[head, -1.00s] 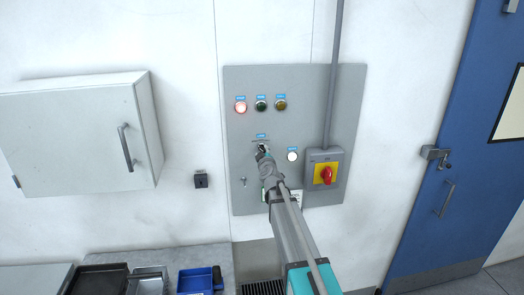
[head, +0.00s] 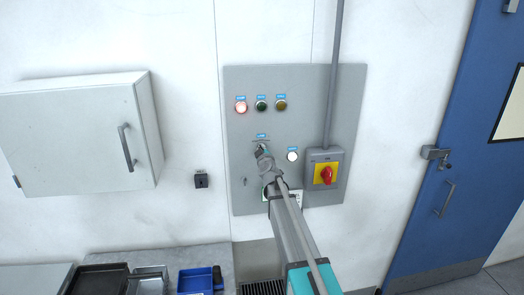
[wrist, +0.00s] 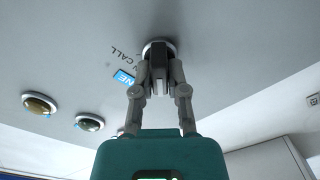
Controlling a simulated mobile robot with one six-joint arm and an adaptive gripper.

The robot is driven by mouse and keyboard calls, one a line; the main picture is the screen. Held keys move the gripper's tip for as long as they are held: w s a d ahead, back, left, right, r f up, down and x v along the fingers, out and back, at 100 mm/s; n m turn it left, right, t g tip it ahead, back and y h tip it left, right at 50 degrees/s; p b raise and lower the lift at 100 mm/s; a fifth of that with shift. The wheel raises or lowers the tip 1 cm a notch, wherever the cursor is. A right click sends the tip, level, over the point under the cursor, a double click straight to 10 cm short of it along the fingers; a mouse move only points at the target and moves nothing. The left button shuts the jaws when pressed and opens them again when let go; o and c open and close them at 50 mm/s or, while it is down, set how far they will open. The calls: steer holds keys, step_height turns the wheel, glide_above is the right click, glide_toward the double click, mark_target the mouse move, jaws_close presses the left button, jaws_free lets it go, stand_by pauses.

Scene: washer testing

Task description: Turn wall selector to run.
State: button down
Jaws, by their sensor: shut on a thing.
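The wall selector is a dark knob (wrist: 158,78) with a pale ring, mounted on the grey control panel (head: 295,120) below the row of lamps. In the wrist view, the fingers of my gripper (wrist: 158,82) stand on both sides of the knob and are shut on it. In the head view, my gripper (head: 261,148) reaches the panel there and hides most of the selector. A blue label (wrist: 125,76) and small printed position words, partly hidden, sit beside the knob. I cannot read which position it points to.
A lit red lamp (head: 241,107), a green lamp (head: 261,106) and an amber lamp (head: 281,104) are above. A white button (head: 292,156) and a red rotary switch (head: 326,175) are to the right. A keyed lock (head: 245,182) is at lower left.

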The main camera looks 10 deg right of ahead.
steer(key=shift+m, duration=0.3)
steer(key=m, duration=0.4)
steer(key=shift+d, duration=0.1)
steer(key=shift+d+r+m, duration=0.1)
steer(key=shift+m, duration=2.1)
steer(key=c, duration=0.7)
jaws_free()
steer(key=shift+o, duration=0.2)
